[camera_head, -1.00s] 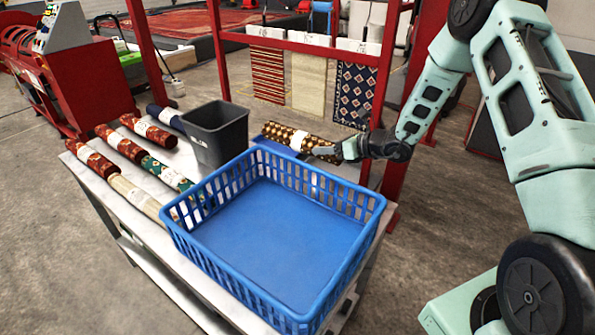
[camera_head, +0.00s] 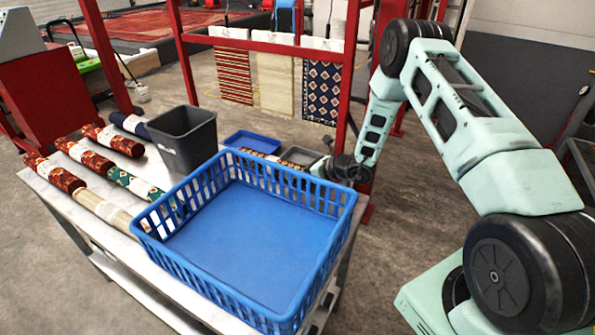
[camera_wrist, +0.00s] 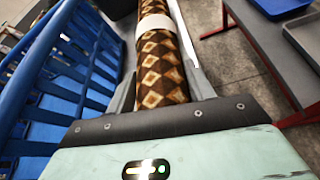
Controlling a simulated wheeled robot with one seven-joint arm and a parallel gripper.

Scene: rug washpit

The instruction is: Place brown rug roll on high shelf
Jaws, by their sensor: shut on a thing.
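The brown rug roll (camera_wrist: 162,62), with a cream and dark diamond pattern and a white band, is in my gripper (camera_wrist: 162,88) in the wrist view. The fingers lie along both sides of it, and its far end runs out of the picture. In the head view my gripper (camera_head: 324,167) is just behind the right back corner of the blue basket. Only a strip of the roll (camera_head: 258,155) shows above the basket's back rim; the basket hides the rest. I cannot tell which surface is the high shelf.
The blue basket (camera_head: 231,272) is empty and stands close beside my gripper. A grey bin (camera_head: 184,145) and several rug rolls share its table. Behind are a blue tray (camera_head: 250,139), a grey tray (camera_head: 300,155) and a red frame (camera_head: 262,44) with hanging rugs.

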